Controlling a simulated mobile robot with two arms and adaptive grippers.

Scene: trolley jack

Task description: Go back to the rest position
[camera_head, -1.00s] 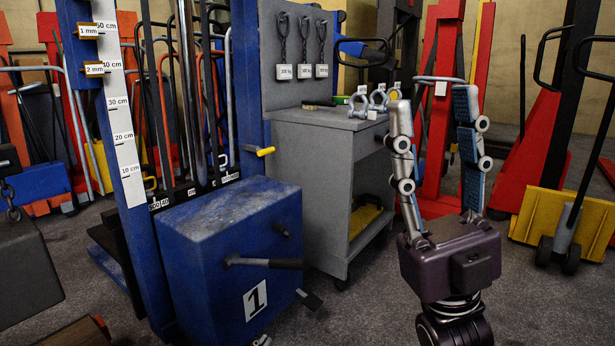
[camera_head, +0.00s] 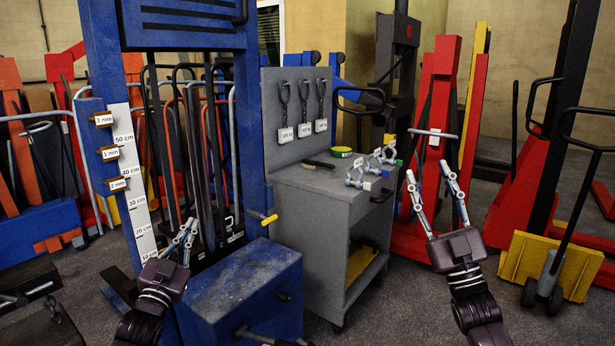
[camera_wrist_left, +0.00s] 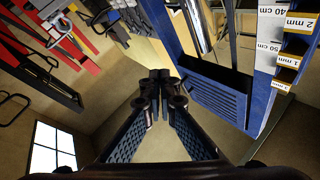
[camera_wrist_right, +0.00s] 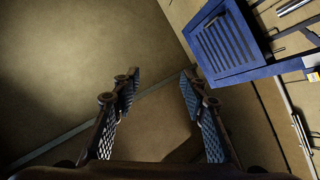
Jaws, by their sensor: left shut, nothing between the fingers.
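My right gripper (camera_head: 436,185) is upright in front of the red lifts, right of the grey cart (camera_head: 325,205). Its fingers stand wide apart with nothing between them, as the right wrist view also shows (camera_wrist_right: 160,85). Neither gripper visibly touches anything.
The blue lift mast (camera_head: 107,150) carries a white cm scale (camera_head: 136,170). Shackles (camera_head: 365,168) and a green-yellow tape roll (camera_head: 341,152) are on the cart. A yellow-plated lift (camera_head: 555,265) stands right. Floor between cart and right gripper is clear.

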